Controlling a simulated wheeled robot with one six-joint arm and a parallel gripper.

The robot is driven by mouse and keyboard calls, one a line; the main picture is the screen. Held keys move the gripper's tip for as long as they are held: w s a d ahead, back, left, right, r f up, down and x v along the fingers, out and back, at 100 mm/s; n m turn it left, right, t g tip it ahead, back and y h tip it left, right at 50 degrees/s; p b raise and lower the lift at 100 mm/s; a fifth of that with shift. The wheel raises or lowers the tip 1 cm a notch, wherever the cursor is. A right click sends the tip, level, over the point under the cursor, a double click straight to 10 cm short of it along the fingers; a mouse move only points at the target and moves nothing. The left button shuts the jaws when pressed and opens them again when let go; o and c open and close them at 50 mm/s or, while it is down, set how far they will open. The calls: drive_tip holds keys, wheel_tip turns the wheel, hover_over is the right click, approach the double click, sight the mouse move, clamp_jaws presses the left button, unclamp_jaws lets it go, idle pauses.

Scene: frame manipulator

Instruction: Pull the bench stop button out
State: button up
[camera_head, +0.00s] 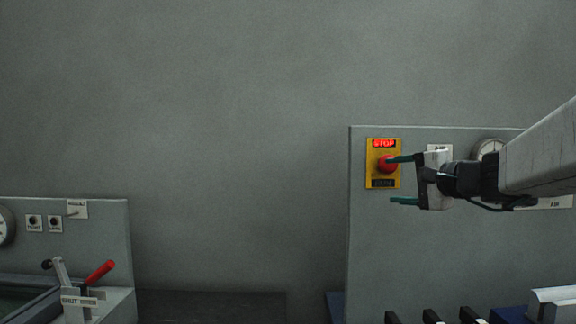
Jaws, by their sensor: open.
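The red stop button (386,164) sits on a yellow plate (372,174) on the upright grey panel (430,260) at the right. A lit red "STOP" label (384,143) is above it and a dark label (383,184) is below it. My gripper (402,180) comes in from the right, with two green fingers apart and nothing between them. The upper finger's tip overlaps the button's right edge in the picture. The lower finger is below and to the right of the plate. I cannot tell whether the upper finger touches the button.
A round gauge (489,147) on the panel is partly behind my arm. Several black pieces (430,316) stand below the panel. At the left is another grey panel (98,235) with a red-handled lever (99,273). Bare wall lies between the panels.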

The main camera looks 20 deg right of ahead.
sight(393, 165)
drive_tip(key=w+d+r+m+t+h, duration=0.1)
drive_tip(key=d+r+m+t+h, duration=0.15)
drive_tip(key=d, duration=0.25)
drive_tip(key=shift+g, duration=0.35)
drive_tip(key=w, duration=0.7)
drive_tip(key=shift+w+a, duration=0.15)
drive_tip(key=shift+a, duration=0.1)
